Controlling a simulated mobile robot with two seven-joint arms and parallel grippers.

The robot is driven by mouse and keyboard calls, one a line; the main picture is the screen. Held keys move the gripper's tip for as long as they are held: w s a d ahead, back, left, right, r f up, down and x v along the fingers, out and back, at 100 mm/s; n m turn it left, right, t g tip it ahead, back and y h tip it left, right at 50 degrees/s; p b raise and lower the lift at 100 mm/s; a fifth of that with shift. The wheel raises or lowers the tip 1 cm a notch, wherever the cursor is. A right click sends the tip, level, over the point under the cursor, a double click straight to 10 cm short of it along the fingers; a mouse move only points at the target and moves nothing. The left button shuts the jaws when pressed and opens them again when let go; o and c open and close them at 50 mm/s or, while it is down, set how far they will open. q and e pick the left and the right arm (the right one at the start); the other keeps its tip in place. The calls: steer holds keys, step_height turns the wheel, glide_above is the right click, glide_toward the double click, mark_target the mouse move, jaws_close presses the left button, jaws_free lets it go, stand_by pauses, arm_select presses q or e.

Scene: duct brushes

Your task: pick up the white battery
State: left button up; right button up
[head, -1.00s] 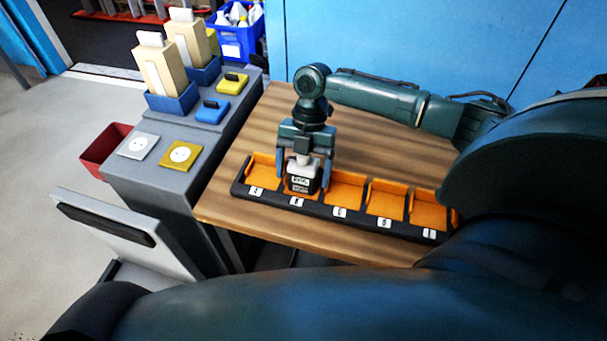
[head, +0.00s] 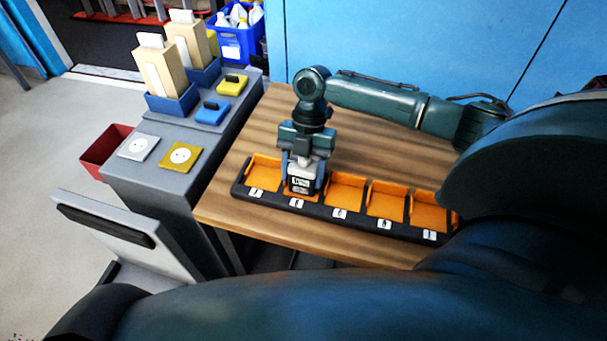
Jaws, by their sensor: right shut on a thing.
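The white battery (head: 302,184), a small white block with a dark label on its front, sits upright in the second compartment from the left of the orange and black tray (head: 345,192) on the wooden table. My right gripper (head: 303,178) reaches down from above and is shut on the battery, one finger on each side. The battery appears still in its compartment; its underside is hidden. My left gripper is not in view.
The other visible tray compartments look empty. A grey bench (head: 160,188) stands left of the table, with blue holders, blue and yellow blocks and two socket plates. A red bin (head: 103,152) and a blue crate (head: 237,43) are beyond. The table behind the tray is clear.

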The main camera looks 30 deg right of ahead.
step_height(320, 180, up, 9)
steer(key=shift+w+f+p, duration=0.1)
steer(key=shift+p, duration=0.8)
steer(key=shift+r, duration=0.65)
steer(key=m, duration=0.2)
steer(key=a+m+t+y, duration=0.1)
steer(key=m, duration=0.2)
steer(key=shift+a+r+t, duration=0.15)
steer(key=shift+t, duration=0.15)
steer(key=w+a+r+m+t+h, duration=0.1)
steer(key=a+r+m+t+h, duration=0.4)
steer(key=m, duration=1.5)
arm_select(q)
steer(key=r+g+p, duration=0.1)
steer(key=p, duration=0.4)
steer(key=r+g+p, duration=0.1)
steer(key=p, duration=0.4)
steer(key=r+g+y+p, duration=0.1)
steer(key=p, duration=0.5)
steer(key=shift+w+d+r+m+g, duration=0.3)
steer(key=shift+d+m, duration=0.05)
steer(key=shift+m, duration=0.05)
arm_select(e)
steer(key=s+r+m, duration=0.1)
steer(key=s+r, duration=0.3)
steer(key=r, duration=1)
steer(key=shift+s+r+t+y, duration=0.15)
steer(key=shift+t+y, duration=0.15)
steer(key=shift+t, duration=0.1)
